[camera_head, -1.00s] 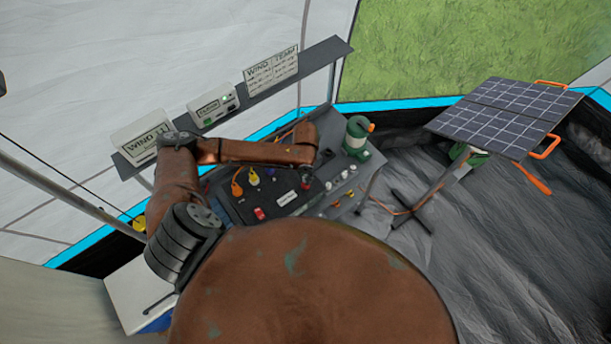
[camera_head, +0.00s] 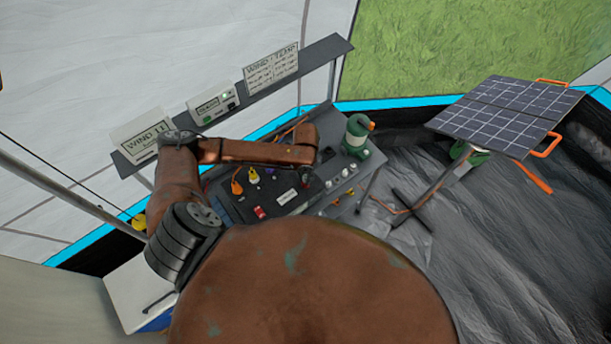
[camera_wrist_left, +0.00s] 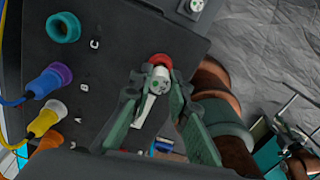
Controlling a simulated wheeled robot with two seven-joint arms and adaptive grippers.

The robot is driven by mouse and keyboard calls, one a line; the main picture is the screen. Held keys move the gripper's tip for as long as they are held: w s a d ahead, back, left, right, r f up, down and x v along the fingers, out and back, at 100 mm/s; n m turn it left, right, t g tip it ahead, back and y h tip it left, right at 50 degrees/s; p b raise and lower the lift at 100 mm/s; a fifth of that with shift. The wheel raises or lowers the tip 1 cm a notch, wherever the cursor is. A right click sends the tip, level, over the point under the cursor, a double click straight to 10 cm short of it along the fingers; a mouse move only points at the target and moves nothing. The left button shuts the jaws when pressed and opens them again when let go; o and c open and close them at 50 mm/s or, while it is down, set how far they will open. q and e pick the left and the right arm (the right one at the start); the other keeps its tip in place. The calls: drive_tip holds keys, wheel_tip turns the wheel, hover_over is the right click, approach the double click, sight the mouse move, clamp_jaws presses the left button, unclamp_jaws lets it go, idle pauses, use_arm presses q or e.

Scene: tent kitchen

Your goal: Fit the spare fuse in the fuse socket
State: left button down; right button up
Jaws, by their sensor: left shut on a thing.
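In the left wrist view my left gripper (camera_wrist_left: 157,88) has its two green fingers closed around a small pale piece (camera_wrist_left: 160,76). A red round part (camera_wrist_left: 161,60) shows just beyond the fingertips, close to the dark panel (camera_wrist_left: 105,65). I cannot tell whether the red part belongs to the held piece or to the panel, nor whether the piece is the spare fuse. No fuse socket can be made out clearly. In the head view my left arm reaches across the grey unit, and its gripper (camera_head: 325,156) is over the unit's right part.
A green lantern-like item (camera_head: 357,135) stands right of my gripper. A shelf (camera_head: 235,108) with signs runs behind; a solar panel (camera_head: 508,112) stands at right.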

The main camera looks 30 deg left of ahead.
use_arm(q)
drive_tip(key=shift+f+b, duration=0.3)
drive_tip(key=shift+f, duration=0.5)
drive_tip(key=c, duration=1.8)
unclamp_jaws()
drive_tip(key=shift+o, duration=0.2)
wheel_tip(320, 180, up, 12)
drive_tip(key=shift+f, duration=0.1)
wheel_tip(320, 180, down, 12)
drive_tip(key=shift+r, duration=0.45)
